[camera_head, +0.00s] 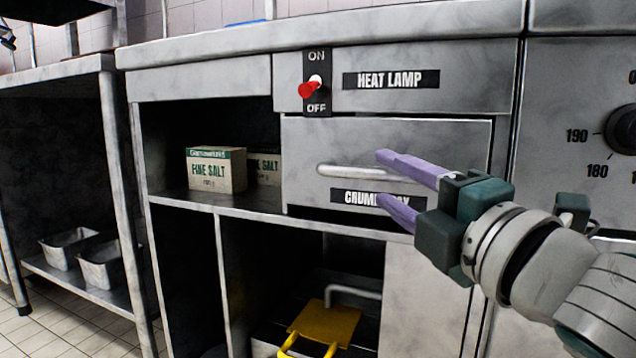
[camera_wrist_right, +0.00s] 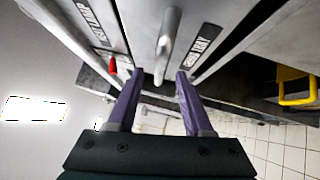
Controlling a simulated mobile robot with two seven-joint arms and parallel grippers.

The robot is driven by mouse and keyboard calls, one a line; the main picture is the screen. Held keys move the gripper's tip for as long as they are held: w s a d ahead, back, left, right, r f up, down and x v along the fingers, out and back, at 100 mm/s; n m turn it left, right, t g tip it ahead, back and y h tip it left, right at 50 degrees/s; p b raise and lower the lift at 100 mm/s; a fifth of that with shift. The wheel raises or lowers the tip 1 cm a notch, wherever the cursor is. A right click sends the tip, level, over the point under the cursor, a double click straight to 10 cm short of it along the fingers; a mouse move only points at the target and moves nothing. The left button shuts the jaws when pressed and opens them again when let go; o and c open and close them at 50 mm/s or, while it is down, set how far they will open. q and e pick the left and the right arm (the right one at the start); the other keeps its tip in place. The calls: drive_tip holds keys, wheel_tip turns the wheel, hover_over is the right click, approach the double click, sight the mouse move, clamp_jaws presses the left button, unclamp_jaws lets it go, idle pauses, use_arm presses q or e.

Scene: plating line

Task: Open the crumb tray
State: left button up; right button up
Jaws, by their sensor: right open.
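The crumb tray (camera_head: 300,145) is a grey metal drawer front under the heat lamp panel, and it looks shut. Its pale bar handle (camera_head: 345,172) runs level above a black label that my gripper partly covers. My right gripper (camera_head: 381,178) is open in front of the drawer, one purple finger above the handle's line and one below. In the right wrist view the handle (camera_wrist_right: 166,50) shows ahead, lined up between the two open fingers (camera_wrist_right: 158,78). The fingers are not closed on it; whether they touch it I cannot tell.
A red-tipped switch (camera_head: 310,88) sits above the drawer. Fine salt boxes (camera_head: 216,170) stand on the shelf to the left. A yellow-handled object (camera_head: 325,325) is in the bay below. A dial (camera_head: 622,130) is on the panel at right.

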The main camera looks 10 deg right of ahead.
sight(379, 177)
drive_tip(key=shift+b+x, duration=0.55)
drive_tip(key=shift+x, duration=1.55)
clamp_jaws()
drive_tip(key=shift+f, duration=0.1)
